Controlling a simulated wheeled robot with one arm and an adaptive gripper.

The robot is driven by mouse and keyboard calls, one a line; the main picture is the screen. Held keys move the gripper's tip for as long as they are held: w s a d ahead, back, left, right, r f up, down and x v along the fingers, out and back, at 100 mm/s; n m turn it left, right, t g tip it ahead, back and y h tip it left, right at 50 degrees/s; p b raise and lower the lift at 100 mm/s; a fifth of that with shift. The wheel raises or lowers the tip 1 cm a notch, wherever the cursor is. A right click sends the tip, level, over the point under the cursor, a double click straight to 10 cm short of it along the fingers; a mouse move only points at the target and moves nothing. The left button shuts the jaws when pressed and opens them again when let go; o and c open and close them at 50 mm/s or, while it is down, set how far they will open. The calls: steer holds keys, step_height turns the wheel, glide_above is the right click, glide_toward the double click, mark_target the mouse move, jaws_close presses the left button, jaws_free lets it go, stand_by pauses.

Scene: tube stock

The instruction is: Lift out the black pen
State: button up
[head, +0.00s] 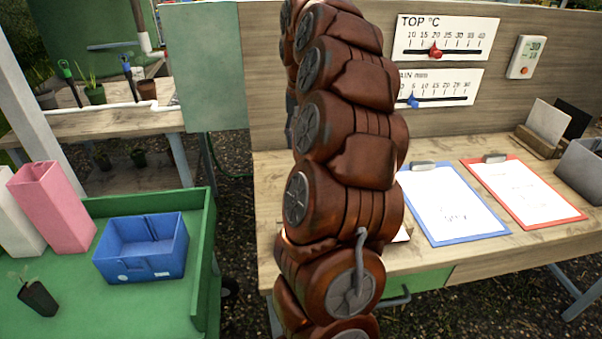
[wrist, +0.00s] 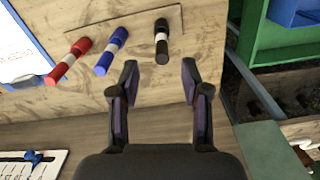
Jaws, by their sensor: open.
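The black pen (wrist: 162,42) with a pale band shows in the wrist view, at the right end of a row. A blue pen (wrist: 110,52) and a red pen (wrist: 69,60) are to its left. All three meet a pale wooden holder (wrist: 138,24) at their far ends. My gripper (wrist: 160,72) is open and empty, its two fingers apart just below the black pen in the picture, the pen lined up with the gap. I cannot tell the distance between them. In the head view my brown arm hides the pens and gripper.
On the wooden bench (head: 440,262) lie a blue clipboard (head: 455,205) and a red clipboard (head: 524,190). Gauge boards (head: 447,38) hang on the wall behind. At left, a green tray table (head: 150,310) holds a blue crate (head: 142,262) and a pink container (head: 55,205).

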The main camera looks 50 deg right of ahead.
steer(key=shift+w+a+f+p, duration=0.1)
steer(key=shift+f+p, duration=0.75)
steer(key=shift+f, duration=2.85)
jaws_close()
